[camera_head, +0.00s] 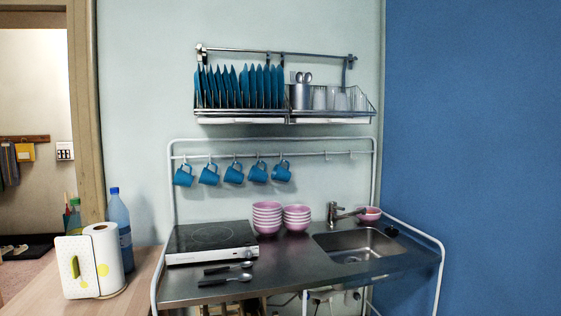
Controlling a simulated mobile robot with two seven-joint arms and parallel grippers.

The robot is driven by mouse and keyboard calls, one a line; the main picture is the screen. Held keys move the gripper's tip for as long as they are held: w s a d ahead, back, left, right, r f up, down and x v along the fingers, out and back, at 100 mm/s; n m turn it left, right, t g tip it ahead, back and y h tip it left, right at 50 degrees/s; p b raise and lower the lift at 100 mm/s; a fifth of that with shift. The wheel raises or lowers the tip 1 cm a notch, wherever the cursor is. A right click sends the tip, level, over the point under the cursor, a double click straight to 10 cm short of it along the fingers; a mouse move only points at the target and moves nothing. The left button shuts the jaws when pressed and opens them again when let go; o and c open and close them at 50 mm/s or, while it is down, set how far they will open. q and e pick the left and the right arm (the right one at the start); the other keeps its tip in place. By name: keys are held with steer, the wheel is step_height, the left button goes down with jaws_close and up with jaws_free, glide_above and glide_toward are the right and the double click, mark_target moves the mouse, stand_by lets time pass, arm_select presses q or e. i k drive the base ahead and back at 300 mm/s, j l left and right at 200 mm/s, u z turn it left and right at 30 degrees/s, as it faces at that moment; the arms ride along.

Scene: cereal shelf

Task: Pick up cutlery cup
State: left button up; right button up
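The cutlery cup (300,97) is a grey metal cylinder standing upright on the wall-mounted wire rack, just right of a row of blue plates. The handles or bowls of a few utensils (303,77) stick up out of it. A thin rail of the rack crosses in front of its lower part. Neither of my grippers shows in the head view.
The wire rack (240,112) holds blue plates (243,87) and clear glasses (340,99). Blue mugs (234,173) hang below. A paper towel roll (106,258) stands left.

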mark_target(299, 94)
steer(key=i+l+u, duration=0.3)
steer(key=i+u, duration=0.15)
steer(key=i+l+u, duration=0.65)
steer(key=l+u, duration=0.25)
steer(key=l, duration=0.1)
